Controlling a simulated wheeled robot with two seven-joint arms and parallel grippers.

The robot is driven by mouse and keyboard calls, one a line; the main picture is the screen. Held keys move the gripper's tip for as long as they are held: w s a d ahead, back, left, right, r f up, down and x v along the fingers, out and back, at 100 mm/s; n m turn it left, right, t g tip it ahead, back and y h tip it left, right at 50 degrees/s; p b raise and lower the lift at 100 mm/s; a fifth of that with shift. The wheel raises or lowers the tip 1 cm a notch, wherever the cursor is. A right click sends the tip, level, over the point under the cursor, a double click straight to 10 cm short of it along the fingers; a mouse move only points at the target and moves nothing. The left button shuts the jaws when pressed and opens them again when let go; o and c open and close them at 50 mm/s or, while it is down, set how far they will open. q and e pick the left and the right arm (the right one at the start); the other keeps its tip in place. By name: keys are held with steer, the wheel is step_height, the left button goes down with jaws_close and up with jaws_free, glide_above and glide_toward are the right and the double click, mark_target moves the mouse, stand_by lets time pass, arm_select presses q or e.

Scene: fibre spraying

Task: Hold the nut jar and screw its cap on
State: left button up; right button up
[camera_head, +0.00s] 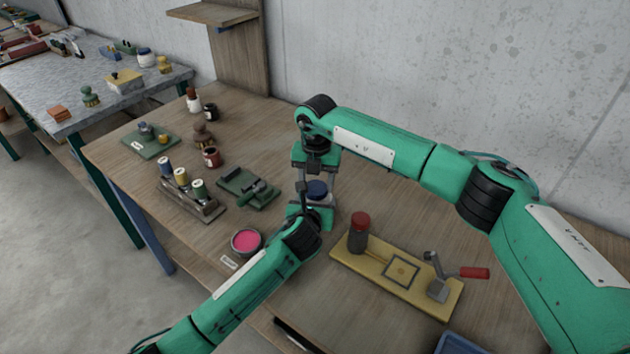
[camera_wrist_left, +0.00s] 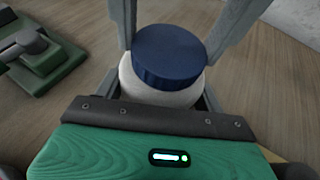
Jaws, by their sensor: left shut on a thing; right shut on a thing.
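The nut jar (camera_wrist_left: 160,90) is a squat white jar, seen best in the left wrist view. Its dark blue cap (camera_wrist_left: 168,54) sits on top of the jar; I cannot tell how tightly. In the head view the cap (camera_head: 317,188) shows between my two grippers, and part of the white jar (camera_head: 325,201) shows below it. My left gripper (camera_head: 318,203) comes in low from the front and is shut around the jar's body. My right gripper (camera_head: 317,182) points down from above, its two grey fingers shut on the cap's sides. The jar looks upright on the wooden table.
A pink pot (camera_head: 246,240), a green tool block (camera_head: 248,188) and a spool rack (camera_head: 190,198) stand on the left. A blue tray (camera_head: 460,344) shows at the front edge.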

steer(key=m, duration=0.6)
steer(key=shift+d, duration=0.15)
steer(key=m, duration=0.4)
steer(key=shift+s+d+m, duration=0.1)
steer(key=shift+s+m, duration=0.1)
steer(key=shift+m, duration=0.2)
steer(key=m, duration=0.4)
steer(key=shift+s+m, duration=0.1)
steer(key=shift+m, duration=0.2)
steer(key=m, duration=0.5)
steer(key=shift+s, duration=0.15)
steer(key=o, duration=0.9)
steer(key=shift+o, duration=0.2)
steer(key=shift+s, duration=0.15)
